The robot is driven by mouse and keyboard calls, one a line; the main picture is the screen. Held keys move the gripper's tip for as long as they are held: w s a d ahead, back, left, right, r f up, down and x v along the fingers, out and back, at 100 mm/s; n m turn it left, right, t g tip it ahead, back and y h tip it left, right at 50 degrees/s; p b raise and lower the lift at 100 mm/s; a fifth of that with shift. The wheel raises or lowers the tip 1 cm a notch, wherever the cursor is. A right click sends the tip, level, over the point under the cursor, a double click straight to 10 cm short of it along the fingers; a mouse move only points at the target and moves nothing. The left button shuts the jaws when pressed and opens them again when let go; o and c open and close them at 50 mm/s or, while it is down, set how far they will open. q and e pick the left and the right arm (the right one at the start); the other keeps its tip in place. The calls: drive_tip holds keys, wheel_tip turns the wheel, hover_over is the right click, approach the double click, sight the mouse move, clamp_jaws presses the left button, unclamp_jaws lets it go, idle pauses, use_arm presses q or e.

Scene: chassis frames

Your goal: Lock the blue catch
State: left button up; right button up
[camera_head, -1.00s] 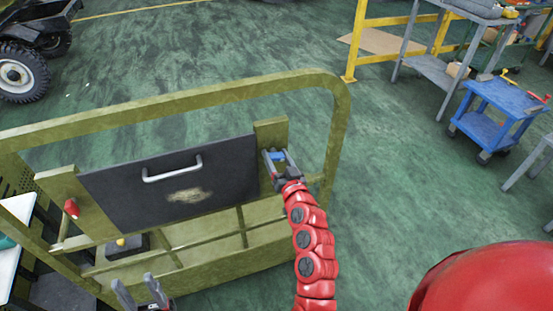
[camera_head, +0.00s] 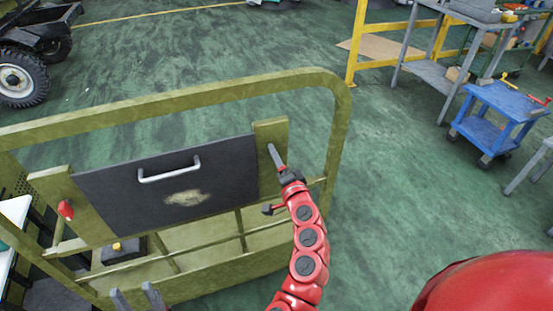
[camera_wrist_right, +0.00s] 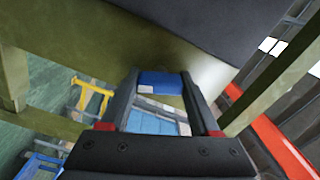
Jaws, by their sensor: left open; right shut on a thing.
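The blue catch (camera_wrist_right: 160,82) shows in the right wrist view between the two fingers of my right gripper (camera_wrist_right: 161,90), at the edge of the olive frame. In the head view my right gripper (camera_head: 275,158) is at the olive post on the right of the dark panel (camera_head: 215,185). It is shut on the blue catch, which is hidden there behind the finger. The panel has a pale handle and a worn patch. My left gripper (camera_head: 136,298) is open and empty at the bottom edge, below the panel.
A red catch (camera_head: 66,209) sits on the left post. The olive frame's top rail (camera_head: 180,105) arches over the panel. A black box with a yellow button (camera_head: 118,248) is low behind the frame. A blue cart (camera_head: 490,125) stands far right, with open floor between.

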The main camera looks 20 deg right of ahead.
drive_tip(key=shift+f+m, duration=0.15)
drive_tip(key=shift+m, duration=1.75)
drive_tip(key=o, duration=1.1)
drive_tip(key=s+p, duration=0.1)
drive_tip(key=s, duration=0.4)
drive_tip(key=s+p, duration=0.2)
drive_tip(key=s, duration=0.4)
drive_tip(key=s+p, duration=0.1)
drive_tip(key=s, duration=0.5)
drive_tip(key=shift+s+d+p, duration=0.2)
drive_tip(key=shift+d+p, duration=0.15)
